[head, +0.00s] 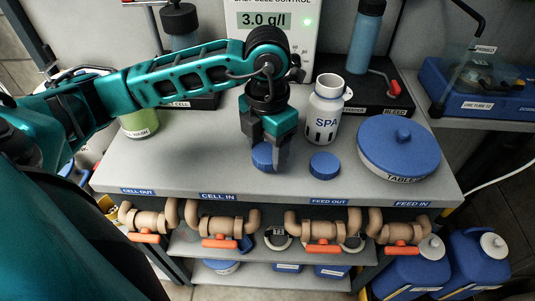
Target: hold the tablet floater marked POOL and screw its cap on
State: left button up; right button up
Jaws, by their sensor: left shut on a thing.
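My left gripper (268,158) points down over the grey bench top and is shut on a blue cap (262,156), low over or on the bench; I cannot tell whether the cap touches it. A second blue cap (324,166) lies on the bench just to the right. A white floater marked SPA (325,105) with dark slots stands upright behind that cap, its top without a blue cap. No floater marked POOL can be read; my left arm and hand hide part of the bench. My right gripper is not in view.
A blue lidded tub marked TABLETS (399,148) stands at the bench's right. Behind are a control box reading 3.0 g/l (268,20) and a blue cylinder (365,35) on a black base. A green container (140,122) is at left. Pipes with orange handles (322,247) run below the front edge.

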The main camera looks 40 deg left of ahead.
aim_at(267, 152)
pick_arm(q)
notch_tip(267, 152, up, 17)
jog(key=p, duration=0.2)
jog(key=shift+p, duration=0.3)
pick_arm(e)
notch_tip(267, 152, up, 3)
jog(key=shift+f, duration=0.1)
pick_arm(q)
jog(key=shift+f, duration=0.1)
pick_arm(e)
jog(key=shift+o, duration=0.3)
